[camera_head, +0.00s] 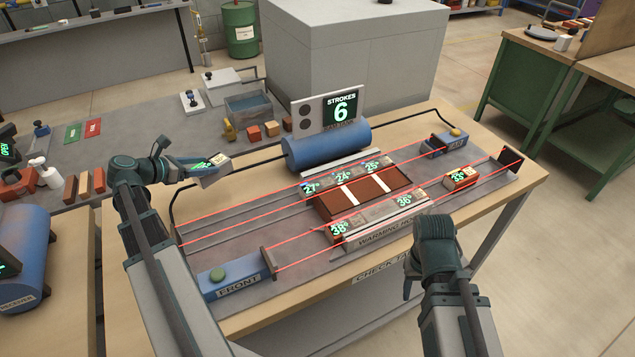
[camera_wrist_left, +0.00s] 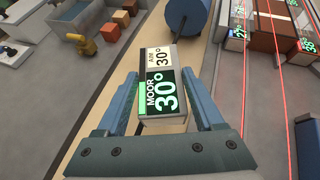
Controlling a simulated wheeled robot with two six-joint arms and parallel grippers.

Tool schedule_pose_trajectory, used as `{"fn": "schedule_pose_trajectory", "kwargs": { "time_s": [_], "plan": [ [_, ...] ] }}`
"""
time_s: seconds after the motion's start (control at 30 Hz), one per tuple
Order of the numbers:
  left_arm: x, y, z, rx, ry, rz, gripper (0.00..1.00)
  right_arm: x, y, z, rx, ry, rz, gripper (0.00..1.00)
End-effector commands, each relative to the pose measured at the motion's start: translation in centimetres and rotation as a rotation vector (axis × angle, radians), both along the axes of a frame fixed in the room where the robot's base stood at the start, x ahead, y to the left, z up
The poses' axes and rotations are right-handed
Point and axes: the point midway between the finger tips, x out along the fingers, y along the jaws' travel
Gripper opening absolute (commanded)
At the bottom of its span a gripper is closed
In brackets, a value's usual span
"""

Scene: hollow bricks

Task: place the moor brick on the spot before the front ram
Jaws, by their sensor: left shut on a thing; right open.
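My left gripper (camera_head: 207,168) is shut on the moor brick (camera_head: 215,175), above the table's left part, behind the blue press. In the left wrist view the moor brick (camera_wrist_left: 163,92) shows a dark face reading MOOR 30° and a pale AIM 30° label, held between both blue fingers. The front ram (camera_head: 236,282) is a blue block with a green button and a FRONT label, with a dark upright plate (camera_head: 268,262) at its right end. The bare bed (camera_head: 300,252) right of that plate is empty. My right gripper (camera_head: 410,288) is open and empty, in front of the table's front edge.
Bricks with green readouts sit around the warming hob (camera_head: 385,235), and one brick (camera_head: 461,179) stands apart at right. A blue cylinder (camera_head: 326,147) with a STROKES 6 display (camera_head: 341,110) stands behind. Red lines run along the bed. A rear ram (camera_head: 446,142) sits at the far right.

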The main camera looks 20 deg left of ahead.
Motion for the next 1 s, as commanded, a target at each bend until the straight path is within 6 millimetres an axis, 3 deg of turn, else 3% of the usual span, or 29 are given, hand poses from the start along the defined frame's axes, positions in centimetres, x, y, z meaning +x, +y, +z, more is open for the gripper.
{"fn": "schedule_pose_trajectory", "kwargs": {
  "time_s": [0.27,0.7,1.0],
  "plan": [
    [0.1,-0.1,-0.6,0.0,-0.002,-0.001,0.0,0.0,0.0,-0.7,0.0,0.0,0.0,0.5],
    [0.1,-0.1,-6.3,-0.001,-0.002,-0.002,0.0,0.0,0.0,-6.3,0.0,0.0,0.0,0.5],
    [0.1,-0.1,-6.8,-0.001,-0.002,-0.002,0.0,0.0,0.0,-6.8,0.0,0.0,0.0,0.5]
  ]
}}
